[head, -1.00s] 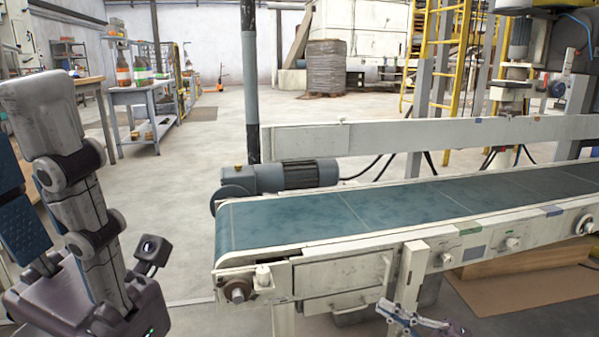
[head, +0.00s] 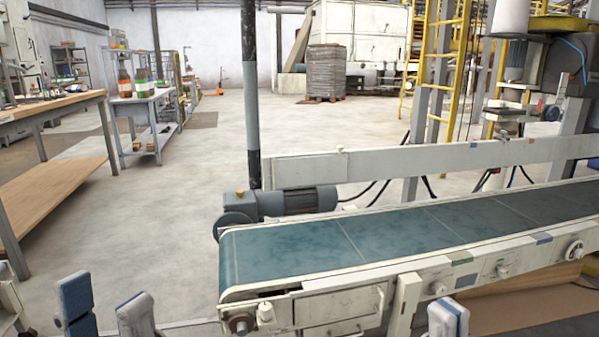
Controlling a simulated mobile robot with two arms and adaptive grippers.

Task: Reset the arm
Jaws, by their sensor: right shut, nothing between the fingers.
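My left gripper (head: 105,296) shows at the bottom left of the head view. Its two blue-and-white fingers point up and stand apart with nothing between them. My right gripper (head: 448,318) shows at the bottom edge, right of the middle, in front of the conveyor. Its blue-and-white fingertips are closed together and hold nothing. The rest of both arms is below the picture.
A conveyor with a teal belt (head: 375,243) runs from the middle to the right, its belt empty. A grey motor (head: 290,203) sits at its back left. A wooden workbench (head: 60,108) and a bottle cart (head: 150,98) stand left. Open floor lies between.

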